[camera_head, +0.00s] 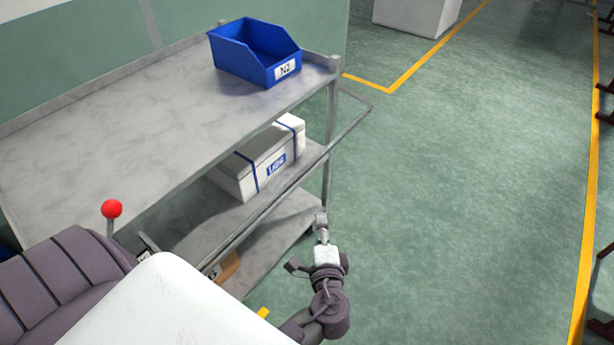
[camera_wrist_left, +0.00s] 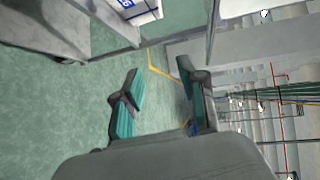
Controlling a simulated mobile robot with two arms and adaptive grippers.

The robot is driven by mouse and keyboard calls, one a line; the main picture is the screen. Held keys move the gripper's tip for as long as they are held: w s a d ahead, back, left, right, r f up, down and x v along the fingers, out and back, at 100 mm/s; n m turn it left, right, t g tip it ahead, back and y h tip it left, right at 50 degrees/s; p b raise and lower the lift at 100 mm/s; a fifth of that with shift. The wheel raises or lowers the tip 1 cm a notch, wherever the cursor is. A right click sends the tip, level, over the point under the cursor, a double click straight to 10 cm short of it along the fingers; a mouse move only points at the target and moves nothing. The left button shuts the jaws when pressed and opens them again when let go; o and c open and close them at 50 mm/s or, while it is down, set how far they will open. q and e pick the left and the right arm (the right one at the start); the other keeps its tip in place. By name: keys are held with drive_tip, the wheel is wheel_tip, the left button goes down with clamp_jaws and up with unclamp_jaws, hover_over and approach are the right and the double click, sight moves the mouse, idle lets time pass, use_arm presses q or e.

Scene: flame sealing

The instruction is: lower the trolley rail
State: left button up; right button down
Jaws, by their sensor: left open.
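The trolley (camera_head: 130,105) is grey metal with an upper and a lower shelf. Its rail (camera_head: 288,182) is a thin grey bar along the side facing me, standing out from the shelves and joined near the right corner post. It passes in front of the lower shelf in the picture. My left gripper (camera_head: 321,222) is just right of the rail in the picture, near the corner post, with no visible contact. In the left wrist view its two teal-padded fingers (camera_wrist_left: 160,97) are spread, with only floor visible between them. My right gripper is not in view.
A blue bin (camera_head: 240,62) stands on the upper shelf, and a white box (camera_head: 247,172) with blue straps on the lower one. A red-knobbed lever (camera_head: 111,209) rises at the left. Green floor (camera_head: 460,170) with yellow lines is clear to the right.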

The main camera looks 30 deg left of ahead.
sight(308, 165)
use_arm(q)
wheel_tip(308, 165, up, 7)
drive_tip(key=a+n+y, duration=0.1)
drive_tip(key=y, duration=0.2)
drive_tip(key=shift+t+h, duration=0.4)
drive_tip(key=p+x, duration=0.2)
drive_tip(key=x, duration=1.1)
drive_tip(key=shift+s+a+r, duration=0.1)
drive_tip(key=shift+s+a, duration=0.1)
drive_tip(key=shift+s, duration=0.05)
clamp_jaws()
